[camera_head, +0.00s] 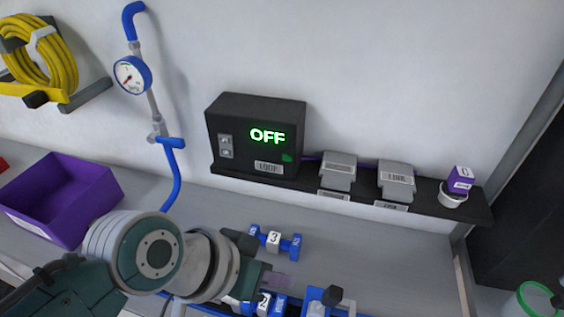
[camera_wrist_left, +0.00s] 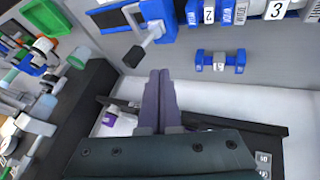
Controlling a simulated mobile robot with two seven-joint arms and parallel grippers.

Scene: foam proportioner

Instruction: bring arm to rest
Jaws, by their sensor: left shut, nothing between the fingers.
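My left arm (camera_head: 150,255) reaches in from the lower left of the head view, over the grey worktop. My left gripper (camera_head: 283,281) points right, just in front of the blue fitting labelled 3 (camera_head: 273,239). I cannot tell whether they touch. In the left wrist view the gripper's two fingers (camera_wrist_left: 159,80) lie together, shut and empty. A blue fitting (camera_wrist_left: 220,63) lies apart from them there, to the right. My right gripper is in neither view.
A black box (camera_head: 255,137) reading OFF stands on a dark shelf (camera_head: 300,185) with two grey pedals (camera_head: 338,170). A purple bin (camera_head: 60,197) is at left. Blue parts (camera_head: 262,305) and a black-handled valve (camera_head: 327,298) are close to the gripper. The worktop's right side is clear.

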